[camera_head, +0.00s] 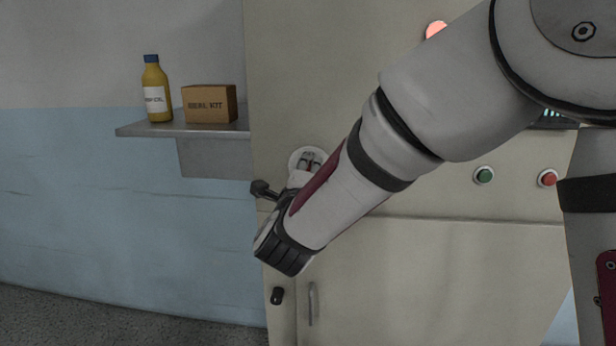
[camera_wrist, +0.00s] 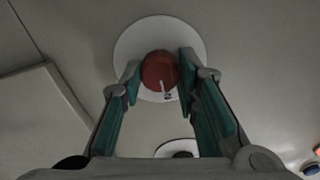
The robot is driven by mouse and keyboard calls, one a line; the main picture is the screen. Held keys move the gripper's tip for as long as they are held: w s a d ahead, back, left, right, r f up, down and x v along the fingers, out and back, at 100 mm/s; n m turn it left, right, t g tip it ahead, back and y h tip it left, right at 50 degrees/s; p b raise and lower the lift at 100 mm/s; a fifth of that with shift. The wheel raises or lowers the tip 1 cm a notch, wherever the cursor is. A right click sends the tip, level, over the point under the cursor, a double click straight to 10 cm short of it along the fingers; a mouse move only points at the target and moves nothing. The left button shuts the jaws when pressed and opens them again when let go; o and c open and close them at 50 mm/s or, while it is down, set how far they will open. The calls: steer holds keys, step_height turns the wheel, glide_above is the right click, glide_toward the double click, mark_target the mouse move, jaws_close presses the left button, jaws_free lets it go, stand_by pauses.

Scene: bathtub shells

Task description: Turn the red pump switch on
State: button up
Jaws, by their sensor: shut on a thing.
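The red pump switch (camera_wrist: 158,68) is a round knob with a pale pointer line. In the wrist view it sits on a white round plate (camera_wrist: 128,42), and its line points down and slightly right towards small dark lettering on the plate. My gripper (camera_wrist: 160,80) has a finger on each side of the knob and is shut on it. In the head view my gripper (camera_head: 310,163) is at the white plate (camera_head: 297,154) on the cabinet front; my wrist and fingers hide most of the knob there.
The beige cabinet (camera_head: 430,270) carries a green button (camera_head: 484,175), a red button (camera_head: 547,178) and a lit red lamp (camera_head: 436,30). A shelf (camera_head: 133,130) at left holds a yellow bottle (camera_head: 155,85) and a cardboard box (camera_head: 210,104). A door handle (camera_head: 311,304) is below my wrist.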

stand_by(0.3)
steer(key=o, duration=1.2)
steer(key=shift+c, duration=0.2)
steer(key=shift+s, duration=0.1)
steer(key=s, duration=1.1)
steer(key=shift+s+a, duration=0.15)
steer(key=shift+s, duration=0.25)
